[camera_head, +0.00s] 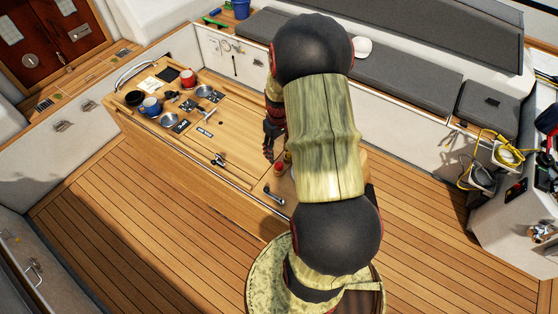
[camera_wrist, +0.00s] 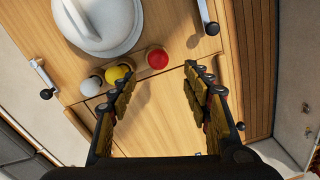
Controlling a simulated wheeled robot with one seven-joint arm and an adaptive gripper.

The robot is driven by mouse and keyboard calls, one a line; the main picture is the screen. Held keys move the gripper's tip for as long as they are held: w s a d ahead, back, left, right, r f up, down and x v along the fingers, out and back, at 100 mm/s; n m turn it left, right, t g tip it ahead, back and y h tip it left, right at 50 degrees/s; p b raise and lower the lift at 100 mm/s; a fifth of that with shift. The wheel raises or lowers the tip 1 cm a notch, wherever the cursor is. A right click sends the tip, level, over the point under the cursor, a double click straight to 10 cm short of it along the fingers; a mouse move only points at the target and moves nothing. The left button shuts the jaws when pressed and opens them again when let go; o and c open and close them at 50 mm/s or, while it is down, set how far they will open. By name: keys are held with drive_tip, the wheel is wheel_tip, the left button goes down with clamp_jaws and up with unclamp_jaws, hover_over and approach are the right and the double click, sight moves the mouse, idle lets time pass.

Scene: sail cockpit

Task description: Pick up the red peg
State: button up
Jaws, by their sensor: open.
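The red peg (camera_wrist: 157,59) shows in the wrist view as a round red top, standing on the wooden table beyond my fingertips. In the head view the red peg (camera_head: 278,169) is at the table's near right part, beside my arm. A yellow peg (camera_wrist: 118,73) and a pale grey peg (camera_wrist: 91,86) stand to its left in the wrist view, in a row with it. My gripper (camera_wrist: 150,84) is open and empty, its fingers spread wide. The red peg lies ahead of the gap between them, apart from both. In the head view my arm partly hides my gripper (camera_head: 270,140).
A large white round lidded object (camera_wrist: 104,22) stands close behind the pegs in the wrist view. Metal handles (camera_wrist: 40,76) are at the table's edges. Mugs, including a red mug (camera_head: 188,78) and a blue mug (camera_head: 151,106), are at the table's far left. Bare wood lies between.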

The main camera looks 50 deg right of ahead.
sight(279, 163)
drive_tip(key=shift+d+f, duration=0.2)
drive_tip(key=shift+f, duration=0.2)
wheel_tip(279, 163, down, 7)
drive_tip(key=shift+s+a+f+p, duration=0.1)
drive_tip(key=shift+a+f+p, duration=0.1)
drive_tip(key=shift+p, duration=0.5)
drive_tip(key=shift+c, duration=1.2)
drive_tip(key=c, duration=1)
drive_tip(key=shift+r, duration=0.1)
